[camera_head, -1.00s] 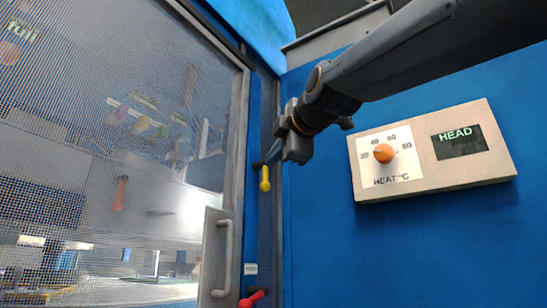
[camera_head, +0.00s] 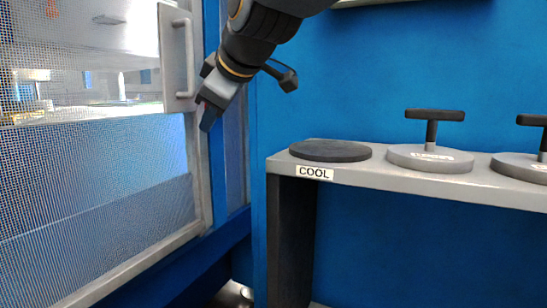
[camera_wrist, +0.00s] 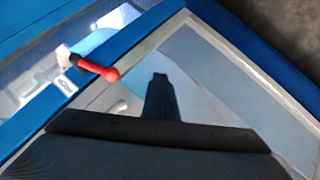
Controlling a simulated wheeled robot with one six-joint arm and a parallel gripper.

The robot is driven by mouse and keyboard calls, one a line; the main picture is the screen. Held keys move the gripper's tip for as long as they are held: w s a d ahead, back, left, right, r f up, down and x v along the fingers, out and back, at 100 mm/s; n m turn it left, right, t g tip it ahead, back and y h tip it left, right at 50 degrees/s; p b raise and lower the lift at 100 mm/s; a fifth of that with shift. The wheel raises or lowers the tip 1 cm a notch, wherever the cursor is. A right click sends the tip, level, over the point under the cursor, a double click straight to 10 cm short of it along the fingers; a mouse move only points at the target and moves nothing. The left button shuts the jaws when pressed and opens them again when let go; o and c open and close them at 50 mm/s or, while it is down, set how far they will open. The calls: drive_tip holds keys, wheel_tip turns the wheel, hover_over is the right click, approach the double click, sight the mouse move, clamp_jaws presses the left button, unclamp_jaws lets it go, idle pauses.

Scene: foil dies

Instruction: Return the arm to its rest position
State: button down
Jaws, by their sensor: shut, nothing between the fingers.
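My gripper (camera_head: 208,112) hangs from my dark arm at the top middle of the head view, pointing down and slightly left. It is shut and holds nothing. It is in front of the edge of the mesh door and the blue frame; I cannot tell whether it touches them. In the wrist view my gripper's dark fingers (camera_wrist: 161,95) stick up together from a broad dark body along the bottom. Most of my arm is out of view.
The mesh door (camera_head: 90,190) with a grey handle (camera_head: 182,60) fills the left. A red-knobbed lever (camera_wrist: 97,69) is left of my fingers in the wrist view. At right, a grey shelf (camera_head: 400,180) holds a dark COOL disc (camera_head: 330,151) and T-handled dies (camera_head: 430,159).

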drive_tip(key=s+d+f+m+g+h, duration=0.15)
drive_tip(key=s+f, duration=0.35)
drive_tip(key=f, duration=0.6)
drive_tip(key=s+d+f+m+g+h, duration=0.1)
drive_tip(key=s+f+m+g, duration=0.2)
drive_tip(key=s+f, duration=0.55)
drive_tip(key=s+d+f+m+g+h, duration=0.1)
drive_tip(key=s+d+f+m+g, duration=0.15)
drive_tip(key=s+d+f, duration=0.45)
drive_tip(key=s+d+f+m+g+h, duration=0.25)
drive_tip(key=s+f, duration=0.35)
drive_tip(key=f, duration=0.4)
drive_tip(key=d+r+m+p, duration=0.3)
drive_tip(key=d+r+p, duration=0.7)
drive_tip(key=r+p, duration=0.3)
drive_tip(key=d+r+m+t+p, duration=0.1)
drive_tip(key=d+r+m+p, duration=0.3)
drive_tip(key=d+r+p, duration=0.6)
wheel_tip(320, 180, up, 4)
drive_tip(key=p, duration=0.7)
drive_tip(key=shift+w+r, duration=0.15)
drive_tip(key=shift+w, duration=0.15)
